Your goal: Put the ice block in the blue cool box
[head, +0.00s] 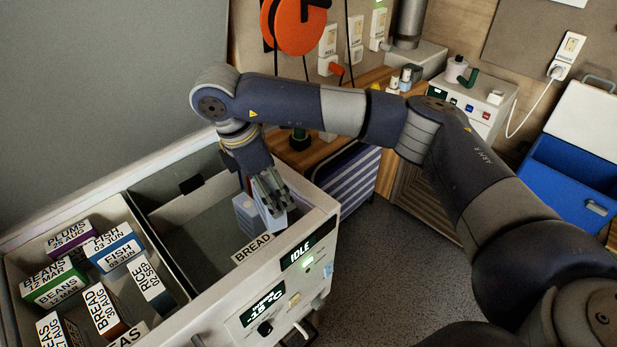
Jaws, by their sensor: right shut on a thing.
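My right gripper (270,193) reaches down into the right compartment of the open chest freezer (222,316). It is shut on a pale blue-white block (244,212), which looks like the ice block. The fingers hide part of the block, and I cannot tell whether it touches the compartment floor. The blue cool box (572,180) stands at the far right, with a white lid (585,115) raised behind it. My left gripper is out of view.
The freezer's left compartment holds several labelled food boxes (112,250). A BREAD label (253,248) shows by the right compartment's near wall. A wooden bench (310,150) and a white machine (475,105) stand behind. Speckled floor (385,260) lies open between freezer and cool box.

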